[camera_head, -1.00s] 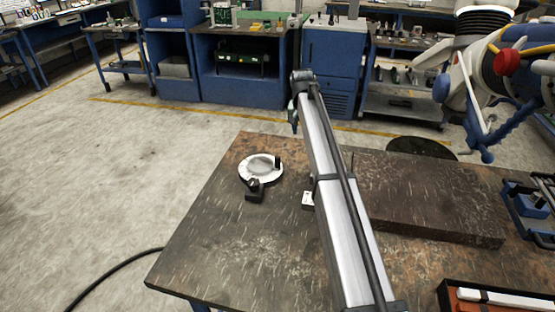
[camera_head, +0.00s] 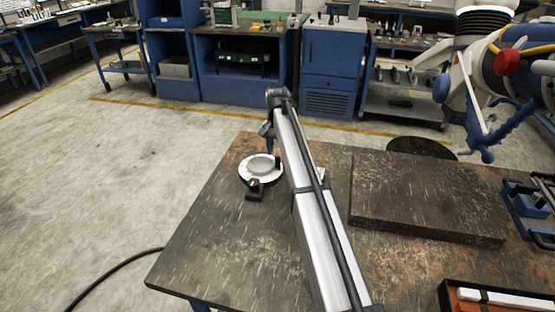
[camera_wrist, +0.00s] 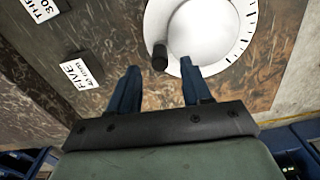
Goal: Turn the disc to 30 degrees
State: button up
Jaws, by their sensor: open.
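The disc (camera_head: 261,166) is pale, with a white rim, and lies at the table's back left. In the wrist view the disc (camera_wrist: 206,32) is partly cut off at the top, with black tick marks along its right rim. A short black peg (camera_wrist: 160,58) stands at its left edge. My gripper (camera_wrist: 160,67) is open, with its blue fingers on either side of the peg's line; the peg shows just beyond the fingertips, and I cannot tell whether they touch it. In the head view my gripper (camera_head: 269,143) is just above the disc's back right, partly hidden by my arm.
A black block (camera_head: 255,191) sits at the disc's front edge. A label reading "FIVE" (camera_wrist: 82,71) and another label (camera_wrist: 42,8) lie left of the disc in the wrist view. A thick dark slab (camera_head: 425,195) is on the right. The table's front left (camera_head: 225,245) is clear.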

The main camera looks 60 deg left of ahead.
aim_at(277, 157)
jog(key=shift+f, duration=2.2)
grip_shut()
